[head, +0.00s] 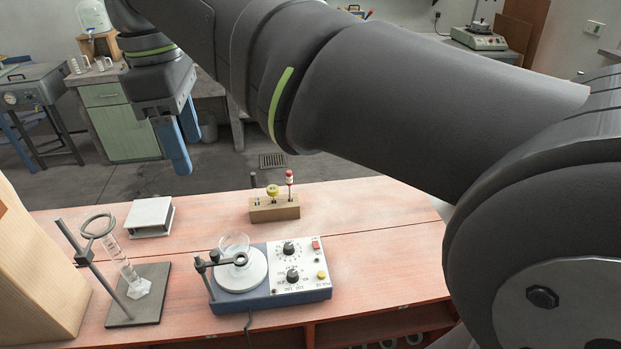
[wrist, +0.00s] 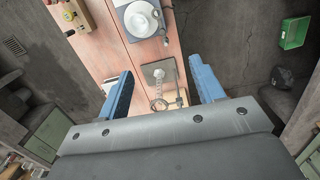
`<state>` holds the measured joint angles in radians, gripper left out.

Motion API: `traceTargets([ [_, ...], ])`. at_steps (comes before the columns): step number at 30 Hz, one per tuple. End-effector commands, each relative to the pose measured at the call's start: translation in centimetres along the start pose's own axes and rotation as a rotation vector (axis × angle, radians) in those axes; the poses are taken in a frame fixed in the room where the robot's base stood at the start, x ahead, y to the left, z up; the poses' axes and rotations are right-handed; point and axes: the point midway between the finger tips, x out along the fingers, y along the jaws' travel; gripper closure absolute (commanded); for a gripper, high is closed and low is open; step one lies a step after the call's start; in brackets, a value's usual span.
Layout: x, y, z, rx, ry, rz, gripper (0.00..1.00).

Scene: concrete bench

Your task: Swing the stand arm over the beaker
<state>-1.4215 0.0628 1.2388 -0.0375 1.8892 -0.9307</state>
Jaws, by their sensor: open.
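A glass beaker (head: 234,243) stands on the round white plate of a blue-and-white stirrer (head: 292,272). A dark stand arm (head: 222,262) runs from a short post at the stirrer's left front corner to a ring-like end at the beaker's front. I cannot tell whether that end is above the beaker or just in front of it. In the wrist view the stirrer (wrist: 123,2) is at the top; the beaker and arm are small there. My gripper (head: 182,160) is open and empty, high above and behind the bench; its two blue fingers also show in the wrist view (wrist: 160,82).
A ring stand (head: 88,258) with a tilted-looking glass cylinder (head: 126,268) stands left of the stirrer. Behind are a white platform (head: 150,216) and a wooden block (head: 274,211) holding small knobbed items. A wooden box (head: 30,275) borders the left. The bench's right side is clear.

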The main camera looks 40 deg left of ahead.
Motion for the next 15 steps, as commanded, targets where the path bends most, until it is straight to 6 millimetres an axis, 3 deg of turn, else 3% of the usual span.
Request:
traceTargets([
  [1,0.8,0.2,-1.4,0.0,-0.044,-0.014,0.49],
  [3,1.9,0.4,-3.1,0.013,-0.115,-0.023,0.63],
  [9,4.2,0.3,-7.3,0.054,-0.281,-0.012,0.63],
  [15,5.2,0.1,-8.4,0.075,-0.335,0.003,0.63],
])
